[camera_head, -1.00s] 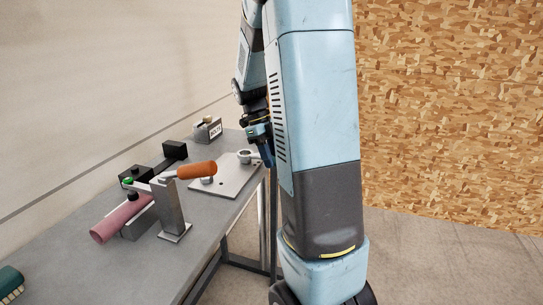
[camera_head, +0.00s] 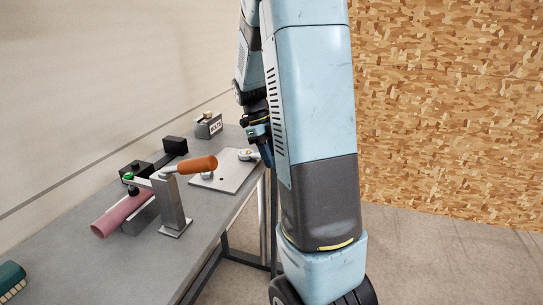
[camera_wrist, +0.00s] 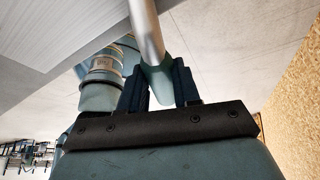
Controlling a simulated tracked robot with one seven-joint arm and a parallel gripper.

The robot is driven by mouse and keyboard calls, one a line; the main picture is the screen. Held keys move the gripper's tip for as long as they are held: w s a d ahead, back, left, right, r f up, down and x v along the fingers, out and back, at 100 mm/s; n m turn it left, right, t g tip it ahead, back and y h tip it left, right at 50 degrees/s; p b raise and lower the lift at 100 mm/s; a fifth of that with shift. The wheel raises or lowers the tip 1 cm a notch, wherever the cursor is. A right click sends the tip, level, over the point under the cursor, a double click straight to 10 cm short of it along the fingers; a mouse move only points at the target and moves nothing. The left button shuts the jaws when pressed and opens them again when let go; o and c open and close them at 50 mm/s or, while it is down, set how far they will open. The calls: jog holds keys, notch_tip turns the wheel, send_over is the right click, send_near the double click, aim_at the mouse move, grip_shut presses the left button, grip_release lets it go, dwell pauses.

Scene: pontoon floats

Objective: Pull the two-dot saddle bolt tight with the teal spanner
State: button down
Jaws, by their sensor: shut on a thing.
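My gripper (camera_head: 266,155) is at the right edge of the bench, beside a flat grey plate (camera_head: 226,178). In the wrist view its dark fingers (camera_wrist: 160,85) are shut on the teal handle of the spanner (camera_wrist: 157,82). The spanner's silver shank (camera_wrist: 146,32) runs up out of that view. A pale ring-shaped piece (camera_head: 246,154) shows at the plate's far right, close to my gripper; it may be the spanner's head, but I cannot tell whether it sits on a bolt. A small bolt-like piece (camera_head: 207,174) stands on the plate's left part. No dot marks are readable.
A chipboard wall (camera_head: 450,110) is to the right.

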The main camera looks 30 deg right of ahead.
jog(key=shift+s+a+m, duration=0.2)
jog(key=shift+a+m, duration=0.5)
dwell(0.5)
jog(key=shift+a+m+y, duration=0.25)
jog(key=shift+m+y, duration=0.05)
jog(key=shift+s+a+m, duration=0.1)
jog(key=shift+a+m, duration=0.4)
dwell(0.7)
jog(key=shift+a+m+y, duration=0.7)
jog(key=shift+a+m, duration=0.35)
jog(key=shift+m, duration=0.05)
dwell(0.6)
jog(key=shift+a+m, duration=0.3)
jog(key=shift+m, duration=0.1)
dwell(0.6)
jog(key=shift+d, duration=0.1)
jog(key=shift+d+n, duration=0.35)
jog(key=shift+n, duration=0.15)
